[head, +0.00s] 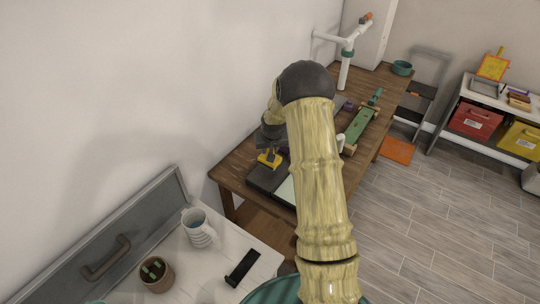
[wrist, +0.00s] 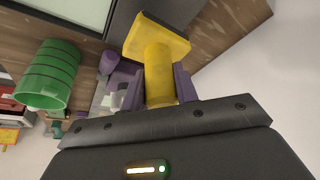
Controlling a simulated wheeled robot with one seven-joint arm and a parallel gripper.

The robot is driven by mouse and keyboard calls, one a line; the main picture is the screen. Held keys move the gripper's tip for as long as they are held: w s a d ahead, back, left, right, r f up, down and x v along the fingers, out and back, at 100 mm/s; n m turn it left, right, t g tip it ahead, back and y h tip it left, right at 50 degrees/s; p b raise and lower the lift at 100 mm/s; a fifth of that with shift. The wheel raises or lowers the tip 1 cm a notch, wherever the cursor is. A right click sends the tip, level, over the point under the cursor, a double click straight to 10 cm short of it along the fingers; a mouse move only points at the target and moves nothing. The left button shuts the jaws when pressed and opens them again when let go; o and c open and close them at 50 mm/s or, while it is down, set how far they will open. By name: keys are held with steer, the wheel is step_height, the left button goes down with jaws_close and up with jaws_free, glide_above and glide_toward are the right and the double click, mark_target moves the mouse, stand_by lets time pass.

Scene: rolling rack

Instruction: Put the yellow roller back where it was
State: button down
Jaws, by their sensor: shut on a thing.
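The yellow roller (wrist: 158,72) has a plain round body and a wide flat square end. It sits between the two purple fingers of my gripper (wrist: 160,92) in the wrist view, and the gripper is shut on it. In the head view the yellow roller (head: 268,159) shows small below my dark gripper (head: 270,148), over or at the dark block at the near end of the wooden table (head: 238,165). I cannot tell whether it touches the block. My arm hides part of the table.
A green cylinder (wrist: 48,75) and a purple piece (wrist: 109,63) show left of the roller. A long green piece (head: 359,127) lies farther along the table. A white pipe stand (head: 345,68) rises at the back. A mug (head: 199,228) and plant pot (head: 156,273) stand on the near white surface.

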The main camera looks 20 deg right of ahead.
steer(key=shift+f+p, duration=0.85)
steer(key=shift+f, duration=1.2)
steer(key=shift+f, duration=0.15)
steer(key=c, duration=1.1)
jaws_free()
steer(key=shift+r, duration=0.2)
steer(key=b+v, duration=0.3)
steer(key=v, duration=0.9)
steer(key=shift+b, duration=0.35)
